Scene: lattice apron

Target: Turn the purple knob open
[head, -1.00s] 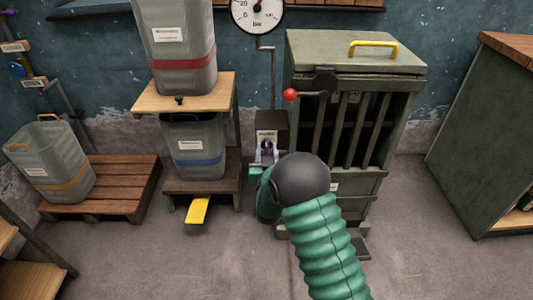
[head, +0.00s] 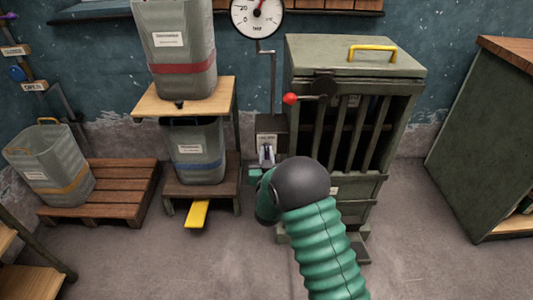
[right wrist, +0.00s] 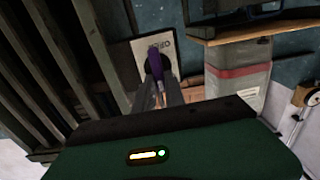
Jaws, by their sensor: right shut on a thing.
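The purple knob (right wrist: 154,62) shows in the right wrist view, standing in front of a pale label plate (right wrist: 130,58) with dark letters, seen turned. My right gripper (right wrist: 160,90) has its two grey fingers closed about the knob. In the head view the right gripper (head: 266,157) is at the small dark box left of the green barred cabinet, below the pale plate (head: 266,139). The knob is too small to make out clearly there. My left gripper is in neither view.
The green barred cabinet (head: 355,65) with a red-tipped lever (head: 290,98) stands close right of the gripper. A stand (head: 235,97) with two grey bins is to its left. A yellow pedal (head: 197,213) sticks out low. Open floor lies in front.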

